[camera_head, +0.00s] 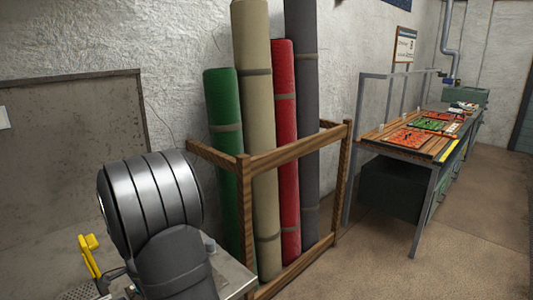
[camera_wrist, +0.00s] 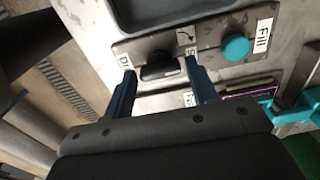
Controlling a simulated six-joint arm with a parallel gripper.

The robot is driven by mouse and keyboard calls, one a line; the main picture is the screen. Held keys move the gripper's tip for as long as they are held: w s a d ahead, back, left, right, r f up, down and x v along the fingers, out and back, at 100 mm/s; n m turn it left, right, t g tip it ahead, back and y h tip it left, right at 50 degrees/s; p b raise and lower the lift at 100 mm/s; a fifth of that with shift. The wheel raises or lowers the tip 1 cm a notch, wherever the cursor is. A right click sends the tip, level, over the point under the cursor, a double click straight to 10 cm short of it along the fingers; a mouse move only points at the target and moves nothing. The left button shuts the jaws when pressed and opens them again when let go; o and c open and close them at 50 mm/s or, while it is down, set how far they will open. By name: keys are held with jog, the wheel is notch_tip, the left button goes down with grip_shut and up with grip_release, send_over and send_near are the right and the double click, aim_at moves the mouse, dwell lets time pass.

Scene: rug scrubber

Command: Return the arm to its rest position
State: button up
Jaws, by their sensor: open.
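My gripper (camera_wrist: 160,66) shows in the wrist view with two dark blue fingers spread apart. A dark knob or switch (camera_wrist: 158,70) on a grey panel (camera_wrist: 205,58) lies between and just beyond the fingertips. I cannot tell whether the fingers touch it. In the head view, my grey arm stands at the lower left and hides part of the worktop. The gripper itself does not show there.
A teal round button (camera_wrist: 236,47) sits beside a "Fill" label (camera_wrist: 263,35). In the head view, a wooden rack (camera_head: 293,151) holds several rolled rugs, including a green one (camera_head: 224,110). A bench (camera_head: 397,149) stands right. A yellow object (camera_head: 88,256) is left of my arm.

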jog(key=shift+r, duration=0.15)
notch_tip(320, 180, up, 17)
notch_tip(320, 180, down, 17)
jog(key=shift+f, duration=0.15)
jog(key=n, duration=0.8)
jog(key=shift+n, duration=0.3)
jog(key=n, duration=0.8)
jog(key=shift+n, duration=0.3)
dwell(0.4)
